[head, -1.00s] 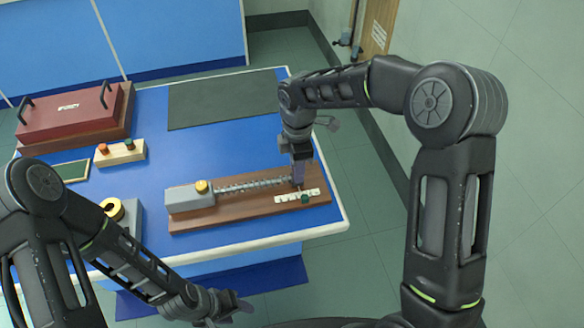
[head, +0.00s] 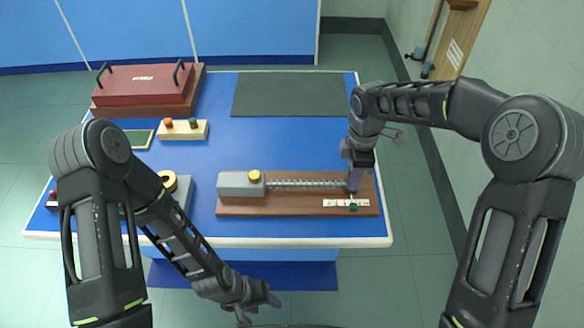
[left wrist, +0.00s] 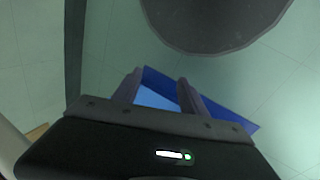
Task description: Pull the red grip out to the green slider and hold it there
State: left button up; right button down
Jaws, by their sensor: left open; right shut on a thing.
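The spring device lies on a brown wooden board (head: 290,208) at the table's front right. It has a grey block (head: 236,183) with a yellow knob (head: 254,176), and a metal spring (head: 305,184) running right from it. A dark green slider (head: 352,207) sits on a white scale (head: 334,203) in front of the spring's right end. My right gripper (head: 354,187) is shut at that right end, just behind the slider. The red grip is hidden in its jaws. My left gripper (head: 260,308) is open and empty, low in front of the table; its fingers show in the left wrist view (left wrist: 158,92).
A red box with black handles (head: 145,85) stands at the back left. Nearer are a wooden block with orange and green knobs (head: 182,131) and a grey unit with a yellow ring (head: 169,183), partly behind my left arm. A dark mat (head: 290,95) lies clear behind.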

aim_at(254, 175)
pick_arm(q)
jog(key=w+d+r+m+g, duration=0.4)
jog(key=d+r+m+g, duration=0.45)
jog(key=r, duration=0.65)
jog(key=w+a+r+t, duration=0.1)
jog(key=w+r, duration=0.1)
jog(key=w, duration=0.2)
jog(key=w+a+r+t+y, duration=0.1)
jog(key=w+r+t, duration=0.1)
jog(key=w+r, duration=0.1)
jog(key=w+a+r+t+y, duration=0.1)
jog(key=w+r, duration=0.2)
jog(key=w, duration=0.2)
jog(key=shift+n+t, duration=0.25)
jog(key=w+a+r+n+t+y, duration=0.1)
jog(key=w+a+r, duration=0.2)
jog(key=w+r, duration=0.2)
jog(key=w+a+r+n+t+y, duration=0.1)
jog(key=w+a+r, duration=0.3)
jog(key=r, duration=0.4)
jog(key=shift+w+a+n+t, duration=0.25)
jog(key=shift+w+n+t, duration=0.2)
jog(key=shift+t, duration=0.25)
jog(key=shift+f, duration=0.15)
notch_tip(254, 175, down, 12)
jog(key=shift+c, duration=0.3)
